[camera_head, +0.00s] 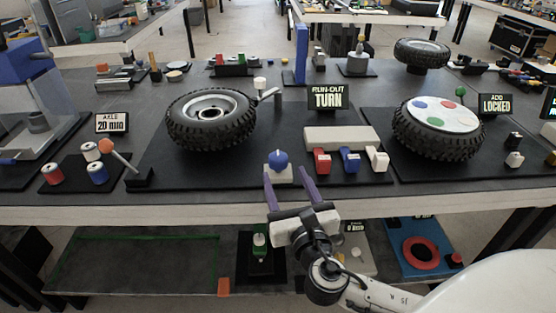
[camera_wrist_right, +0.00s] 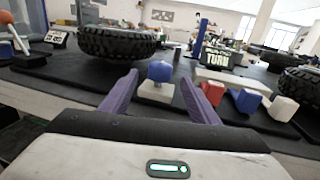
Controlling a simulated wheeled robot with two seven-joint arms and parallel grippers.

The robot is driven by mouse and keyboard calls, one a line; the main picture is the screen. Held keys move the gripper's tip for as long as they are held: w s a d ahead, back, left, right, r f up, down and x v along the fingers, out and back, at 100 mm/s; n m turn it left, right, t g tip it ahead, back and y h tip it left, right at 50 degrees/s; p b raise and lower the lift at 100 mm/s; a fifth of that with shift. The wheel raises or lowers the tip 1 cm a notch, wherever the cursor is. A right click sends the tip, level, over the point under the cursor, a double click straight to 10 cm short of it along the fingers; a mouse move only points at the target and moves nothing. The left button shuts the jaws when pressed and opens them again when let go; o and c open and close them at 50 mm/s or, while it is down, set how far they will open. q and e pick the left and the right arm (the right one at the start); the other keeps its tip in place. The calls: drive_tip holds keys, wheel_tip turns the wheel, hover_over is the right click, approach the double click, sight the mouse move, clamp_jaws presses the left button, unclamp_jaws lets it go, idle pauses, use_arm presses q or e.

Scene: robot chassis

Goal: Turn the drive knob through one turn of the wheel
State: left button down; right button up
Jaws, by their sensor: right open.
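The drive knob (camera_head: 278,160) is a blue ball on a small pale block at the front edge of a black mat. It also shows in the right wrist view (camera_wrist_right: 160,71), ahead of my fingers. My right gripper (camera_head: 287,183) has two purple fingers, spread apart and empty. It points at the knob from the front, and the knob appears between the fingertip lines but not gripped. The wheel (camera_head: 211,118), with a black knobbly tyre and silver rim, lies flat behind and left of the knob. A sign (camera_head: 328,97) behind reads "RUN-OUT TURN". My left gripper is not in view.
Red (camera_head: 322,161), blue (camera_head: 350,160) and white (camera_head: 377,159) blocks stand close right of the knob before a pale bar (camera_head: 341,139). A second wheel (camera_head: 438,128) with coloured discs lies further right. An orange-ball lever (camera_head: 106,146) stands left. The table's front edge (camera_head: 200,197) is clear.

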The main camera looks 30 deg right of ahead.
sight(280, 166)
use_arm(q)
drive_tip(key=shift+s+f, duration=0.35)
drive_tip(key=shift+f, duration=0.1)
use_arm(e)
drive_tip(key=x, duration=0.8)
drive_tip(key=shift+f, duration=0.1)
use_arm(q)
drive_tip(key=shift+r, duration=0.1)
use_arm(e)
drive_tip(key=shift+c, duration=0.3)
drive_tip(key=shift+s, duration=0.1)
drive_tip(key=c, duration=1)
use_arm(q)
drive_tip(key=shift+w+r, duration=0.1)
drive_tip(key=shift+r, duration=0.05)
use_arm(e)
drive_tip(key=shift+o, duration=0.2)
